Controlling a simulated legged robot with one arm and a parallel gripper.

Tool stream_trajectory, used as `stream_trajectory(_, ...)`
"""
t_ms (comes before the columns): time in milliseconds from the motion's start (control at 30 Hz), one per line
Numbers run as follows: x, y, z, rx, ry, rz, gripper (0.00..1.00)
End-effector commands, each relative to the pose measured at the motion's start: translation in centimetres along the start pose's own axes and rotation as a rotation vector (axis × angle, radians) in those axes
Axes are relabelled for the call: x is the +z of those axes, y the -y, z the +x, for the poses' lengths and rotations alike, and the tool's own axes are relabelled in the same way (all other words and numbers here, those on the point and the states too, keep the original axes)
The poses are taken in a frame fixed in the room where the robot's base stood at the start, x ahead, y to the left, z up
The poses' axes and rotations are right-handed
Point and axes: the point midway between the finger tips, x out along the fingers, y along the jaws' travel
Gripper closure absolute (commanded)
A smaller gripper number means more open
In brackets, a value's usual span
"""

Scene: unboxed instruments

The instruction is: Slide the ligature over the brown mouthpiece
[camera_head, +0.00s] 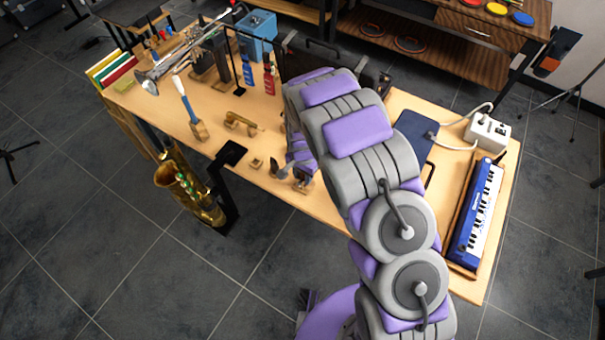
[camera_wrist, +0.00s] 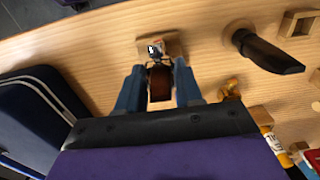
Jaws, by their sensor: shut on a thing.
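In the wrist view, my gripper (camera_wrist: 159,64) has its two blue fingers on either side of a small dark and silver ligature (camera_wrist: 155,49) and is shut on it. A dark reddish-brown piece, which looks like the brown mouthpiece (camera_wrist: 160,83), shows between the fingers in line with the ligature. A small wooden base (camera_wrist: 174,47) shows behind them. I cannot tell whether the ligature is around the mouthpiece or only beside it. In the head view, my arm hides most of this, and only part of the gripper (camera_head: 301,168) shows near the table's front edge.
A black mouthpiece (camera_wrist: 268,52) stands beside the gripper, on the right in the wrist view. A square wooden block (camera_wrist: 297,24) is beyond it. A dark blue case (camera_wrist: 35,120) lies to the left. The keyboard (camera_head: 474,215) is at the table's right end.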

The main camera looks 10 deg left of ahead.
Motion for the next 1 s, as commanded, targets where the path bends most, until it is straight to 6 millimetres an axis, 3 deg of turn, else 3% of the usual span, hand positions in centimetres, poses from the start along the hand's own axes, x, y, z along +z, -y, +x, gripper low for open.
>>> stream_trajectory(67,0.01,-0.02,0.04,0.001,0.0,0.0,0.96)
stream_trajectory(100,0.01,-0.02,0.04,0.001,0.0,0.0,0.62)
stream_trajectory(400,0.02,-0.01,0.02,0.0,0.0,0.0,0.35)
stream_trajectory(1000,0.0,0.0,-0.53,0.0,0.0,0.0,0.38)
